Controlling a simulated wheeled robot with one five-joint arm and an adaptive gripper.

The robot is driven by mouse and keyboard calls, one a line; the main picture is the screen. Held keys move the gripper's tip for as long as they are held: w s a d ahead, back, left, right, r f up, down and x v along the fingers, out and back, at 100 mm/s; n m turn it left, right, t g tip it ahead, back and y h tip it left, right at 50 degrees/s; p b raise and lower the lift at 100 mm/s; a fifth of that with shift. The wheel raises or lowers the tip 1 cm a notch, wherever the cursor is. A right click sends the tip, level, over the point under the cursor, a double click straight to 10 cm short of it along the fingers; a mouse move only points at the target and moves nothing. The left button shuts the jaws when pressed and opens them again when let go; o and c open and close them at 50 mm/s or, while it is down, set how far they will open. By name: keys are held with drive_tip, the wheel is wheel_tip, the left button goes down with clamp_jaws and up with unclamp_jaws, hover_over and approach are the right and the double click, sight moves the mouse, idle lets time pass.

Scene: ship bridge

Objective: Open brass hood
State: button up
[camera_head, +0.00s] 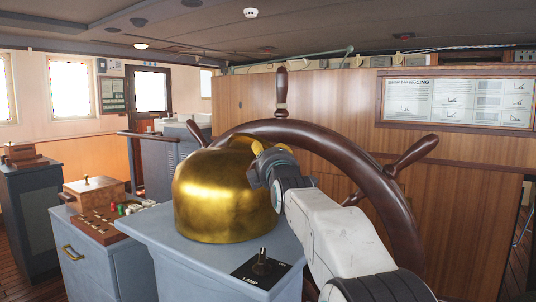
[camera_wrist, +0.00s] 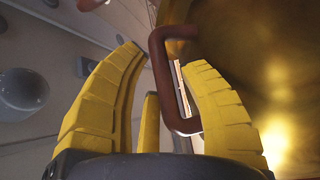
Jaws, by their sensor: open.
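The brass hood (camera_head: 215,195) is a shiny gold dome on a grey pedestal (camera_head: 165,235), and it looks closed. Its curved side also fills the right of the wrist view (camera_wrist: 275,70). A reddish-brown bar handle (camera_wrist: 163,85) stands out from the hood in the wrist view. My gripper (camera_wrist: 164,57) is open, with one yellow finger on each side of the handle. The handle appears nearer the right finger, and I cannot tell whether they touch. In the head view my gripper (camera_head: 270,152) is at the hood's upper right side, where my wrist hides the handle.
A large wooden ship's wheel (camera_head: 345,152) stands close behind the hood and my arm. A black lamp switch (camera_head: 261,268) is on the pedestal's front. A grey cabinet (camera_head: 95,255) at left carries a wooden box (camera_head: 95,192) and small coloured pieces.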

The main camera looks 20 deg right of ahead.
clamp_jaws()
